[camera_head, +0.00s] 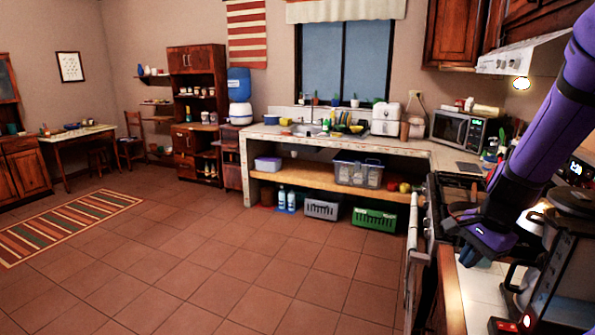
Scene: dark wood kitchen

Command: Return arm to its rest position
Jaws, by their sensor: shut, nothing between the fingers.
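My purple arm comes down from the upper right of the head view. My gripper (472,252) is at its lower end, over the right-hand counter beside the stove (455,190). It points down and to the left, and its fingers are shut with nothing seen in them. The fingertips are small and dark, and the arm hides part of the counter and what stands behind it.
A microwave (465,133) and a sink counter (345,145) are farther back. A range hood (520,55) hangs above. The tiled floor (220,265) is open.

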